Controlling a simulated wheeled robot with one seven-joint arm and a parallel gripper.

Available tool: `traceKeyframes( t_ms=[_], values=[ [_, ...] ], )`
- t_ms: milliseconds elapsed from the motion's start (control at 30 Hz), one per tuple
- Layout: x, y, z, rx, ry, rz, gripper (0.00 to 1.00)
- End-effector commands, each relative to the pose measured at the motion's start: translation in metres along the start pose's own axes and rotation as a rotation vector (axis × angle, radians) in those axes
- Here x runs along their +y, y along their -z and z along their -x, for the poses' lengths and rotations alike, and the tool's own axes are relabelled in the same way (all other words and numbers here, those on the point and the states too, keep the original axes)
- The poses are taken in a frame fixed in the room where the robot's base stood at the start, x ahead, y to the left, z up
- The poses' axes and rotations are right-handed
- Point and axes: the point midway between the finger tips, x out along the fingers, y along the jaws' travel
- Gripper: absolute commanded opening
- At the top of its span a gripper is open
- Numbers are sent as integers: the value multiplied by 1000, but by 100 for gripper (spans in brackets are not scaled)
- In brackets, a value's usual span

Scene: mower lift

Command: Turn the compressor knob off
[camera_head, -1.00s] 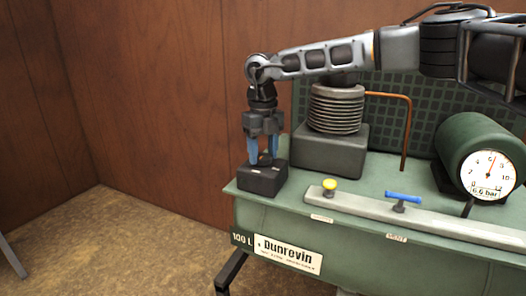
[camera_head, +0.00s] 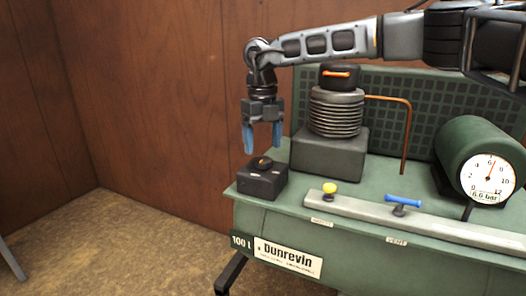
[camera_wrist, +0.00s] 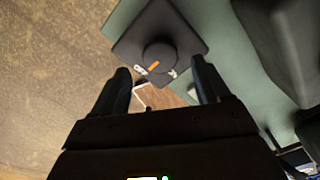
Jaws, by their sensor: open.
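The compressor knob (camera_head: 262,163) is a round black knob with an orange mark, on top of a black switch box (camera_head: 262,183) at the left end of the green compressor (camera_head: 330,235). In the wrist view the knob (camera_wrist: 160,56) shows beyond the fingertips, its orange mark next to one of two small white labels on the box (camera_wrist: 185,30). The fingers also show dark in the wrist view (camera_wrist: 165,78).
A grey rail with a yellow knob (camera_head: 329,188) and a blue T-handle valve (camera_head: 402,200) runs along the front. A ribbed motor (camera_head: 336,112) with a copper pipe stands right of my gripper. A gauge (camera_head: 488,178) is at right. Open floor lies left.

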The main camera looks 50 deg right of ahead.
Motion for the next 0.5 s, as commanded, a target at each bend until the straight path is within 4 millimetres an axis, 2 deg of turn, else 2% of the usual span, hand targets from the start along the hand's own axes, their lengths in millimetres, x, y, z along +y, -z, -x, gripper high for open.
traceKeyframes(
  t_ms=[33,200,500],
  values=[
    [-1,0,11,-3,2,0,76],
    [0,0,33,-1,2,-1,76],
    [0,0,38,0,0,-1,76]
  ],
)
